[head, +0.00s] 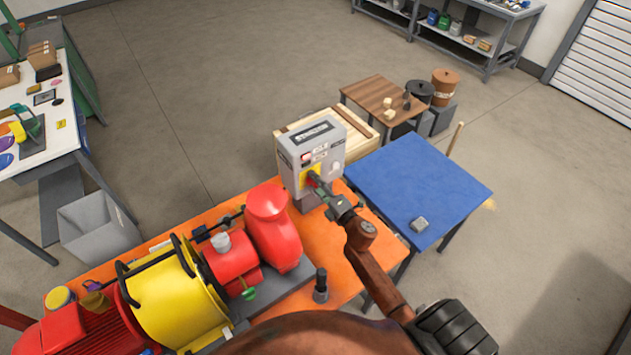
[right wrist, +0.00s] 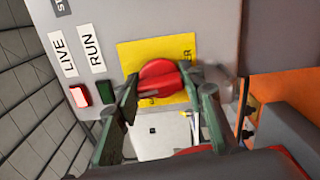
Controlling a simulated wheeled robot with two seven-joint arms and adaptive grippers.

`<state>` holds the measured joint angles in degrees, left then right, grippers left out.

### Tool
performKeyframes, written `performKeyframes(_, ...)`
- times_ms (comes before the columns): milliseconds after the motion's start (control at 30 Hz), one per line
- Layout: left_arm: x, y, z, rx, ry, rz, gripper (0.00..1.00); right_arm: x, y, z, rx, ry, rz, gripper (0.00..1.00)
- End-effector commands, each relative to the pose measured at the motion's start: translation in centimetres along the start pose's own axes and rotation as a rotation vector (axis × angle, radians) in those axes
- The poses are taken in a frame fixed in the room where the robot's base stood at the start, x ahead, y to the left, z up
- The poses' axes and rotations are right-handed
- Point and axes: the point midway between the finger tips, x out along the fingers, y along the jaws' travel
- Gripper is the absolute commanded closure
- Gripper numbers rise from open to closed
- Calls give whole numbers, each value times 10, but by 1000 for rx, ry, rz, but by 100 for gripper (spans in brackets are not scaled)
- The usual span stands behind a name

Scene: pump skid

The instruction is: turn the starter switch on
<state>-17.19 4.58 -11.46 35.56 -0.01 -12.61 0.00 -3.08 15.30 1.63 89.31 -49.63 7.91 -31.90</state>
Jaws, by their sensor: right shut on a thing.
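The starter box (head: 310,150) is a grey cabinet standing at the far end of the orange pump skid. Its front carries a yellow plate (right wrist: 133,58) with a red rotary switch (right wrist: 160,80), which also shows partly hidden in the head view. My right gripper (head: 318,182) is at the front of the box. In the right wrist view the fingers of my right gripper (right wrist: 166,92) stand on both sides of the red switch knob and are shut on it. Part of the plate's lettering is hidden. My left gripper is not in view.
Beside the switch are a lit red lamp (right wrist: 79,96) labelled LIVE and a dark green one (right wrist: 106,93) labelled RUN. The red pump (head: 270,225) and yellow guard (head: 170,300) fill the skid's left part. A blue table (head: 420,185) stands right of the box.

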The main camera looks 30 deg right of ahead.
Motion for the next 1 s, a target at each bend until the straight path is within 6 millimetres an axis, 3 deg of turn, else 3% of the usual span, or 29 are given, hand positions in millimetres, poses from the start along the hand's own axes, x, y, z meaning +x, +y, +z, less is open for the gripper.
performKeyframes(333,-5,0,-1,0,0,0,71,0,-1,0,119,0,-1,87)
performKeyframes(833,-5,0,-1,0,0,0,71,0,-1,0,136,0,-1,87)
performKeyframes(867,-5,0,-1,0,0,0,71,0,-1,0,136,0,-1,62)
performKeyframes(1000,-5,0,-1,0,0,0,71,0,-1,0,135,0,-1,52)
